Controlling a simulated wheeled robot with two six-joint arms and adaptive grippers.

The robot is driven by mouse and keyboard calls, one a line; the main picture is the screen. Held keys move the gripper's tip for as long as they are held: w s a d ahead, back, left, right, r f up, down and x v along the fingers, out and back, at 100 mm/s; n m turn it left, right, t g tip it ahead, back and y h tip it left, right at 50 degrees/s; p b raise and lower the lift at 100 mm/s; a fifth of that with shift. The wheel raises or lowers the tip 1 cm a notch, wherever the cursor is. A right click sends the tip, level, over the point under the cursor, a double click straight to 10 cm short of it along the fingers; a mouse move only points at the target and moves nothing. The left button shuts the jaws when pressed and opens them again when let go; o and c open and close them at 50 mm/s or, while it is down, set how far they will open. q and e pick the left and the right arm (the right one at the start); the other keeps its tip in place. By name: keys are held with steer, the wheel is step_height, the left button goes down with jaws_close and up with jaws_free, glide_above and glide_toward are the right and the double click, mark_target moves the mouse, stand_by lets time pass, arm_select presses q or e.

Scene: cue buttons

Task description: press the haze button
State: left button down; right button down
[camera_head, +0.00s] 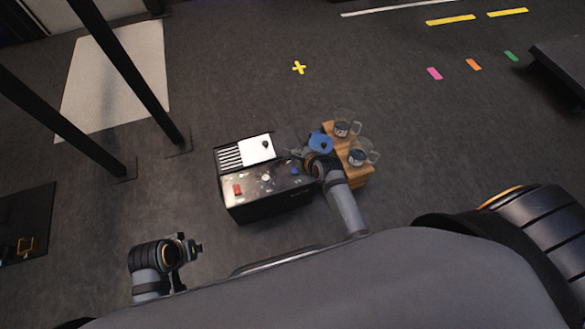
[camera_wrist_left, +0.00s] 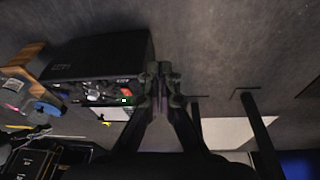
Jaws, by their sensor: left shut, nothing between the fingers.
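A black box (camera_head: 262,205) has a top panel with a red button (camera_head: 237,189), a white round knob or button (camera_head: 265,177) and a blue one (camera_head: 295,170). No label is readable, so I cannot tell which is haze. My left gripper (camera_head: 198,247) is shut and empty, left of and below the box in the head view, apart from it. In the left wrist view its closed fingers (camera_wrist_left: 162,72) point up beside the box (camera_wrist_left: 100,62), with a red patch (camera_wrist_left: 127,90) to their left. My right gripper (camera_head: 297,154) hovers around the box's right end; its fingers are too small to read.
A wooden surface (camera_head: 358,180) right of the box carries two glass mugs (camera_head: 342,128) (camera_head: 359,157) and a blue round item (camera_head: 320,142). Black posts (camera_head: 150,100) stand at the left. Floor between the left gripper and box looks clear.

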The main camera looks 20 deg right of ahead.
mark_target(296, 172)
arm_select(q)
steer(key=shift+f, duration=0.1)
